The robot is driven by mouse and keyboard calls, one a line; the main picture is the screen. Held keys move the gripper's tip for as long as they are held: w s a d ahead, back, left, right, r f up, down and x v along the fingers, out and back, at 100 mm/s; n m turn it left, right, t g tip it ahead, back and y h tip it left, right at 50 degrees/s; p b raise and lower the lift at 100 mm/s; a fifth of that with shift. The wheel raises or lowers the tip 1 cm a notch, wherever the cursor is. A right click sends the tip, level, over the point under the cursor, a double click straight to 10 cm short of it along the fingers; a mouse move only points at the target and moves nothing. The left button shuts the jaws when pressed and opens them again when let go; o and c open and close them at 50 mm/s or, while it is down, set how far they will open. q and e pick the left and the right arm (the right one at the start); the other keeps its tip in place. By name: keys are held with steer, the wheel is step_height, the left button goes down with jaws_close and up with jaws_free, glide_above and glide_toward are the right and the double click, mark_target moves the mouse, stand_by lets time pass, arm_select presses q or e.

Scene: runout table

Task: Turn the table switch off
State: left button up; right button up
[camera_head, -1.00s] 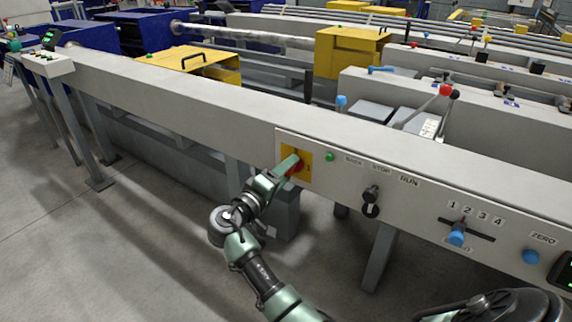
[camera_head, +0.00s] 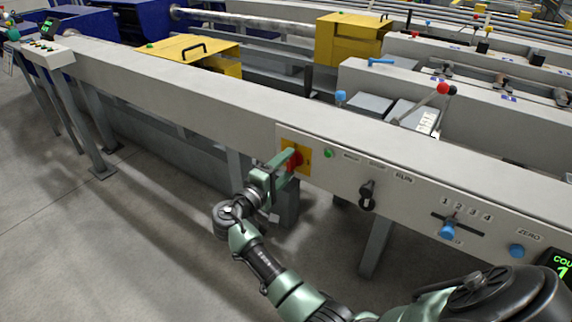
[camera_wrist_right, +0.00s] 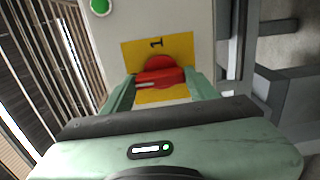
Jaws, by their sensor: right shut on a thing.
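The table switch is a red rotary knob (camera_head: 294,160) on a yellow plate (camera_head: 303,146) on the front panel of the table. In the right wrist view the red knob (camera_wrist_right: 160,72) sits between my fingers. Its bar lies across that picture with a white mark at the left end, and a "1" is printed on the yellow plate (camera_wrist_right: 182,43) above it. My right gripper (camera_head: 288,160) is shut on the knob; it also shows in the right wrist view (camera_wrist_right: 160,85). The fingers partly hide the knob and plate in the head view. My left gripper is not in view.
On the same panel, to the right, are a green lamp (camera_head: 329,153), a black selector (camera_head: 367,192), a blue-knobbed slider (camera_head: 448,230) and a blue button (camera_head: 516,250). A grey table leg (camera_head: 377,246) stands below. Open floor lies to the left.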

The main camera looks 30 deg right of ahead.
steer(key=shift+f, duration=0.1)
steer(key=o, duration=1.4)
steer(key=shift+c, duration=0.2)
steer(key=shift+a, duration=0.15)
steer(key=shift+s+a, duration=0.15)
steer(key=shift+a, duration=0.2)
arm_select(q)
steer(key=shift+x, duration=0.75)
arm_select(e)
steer(key=v, duration=0.7)
steer(key=shift+d, duration=0.1)
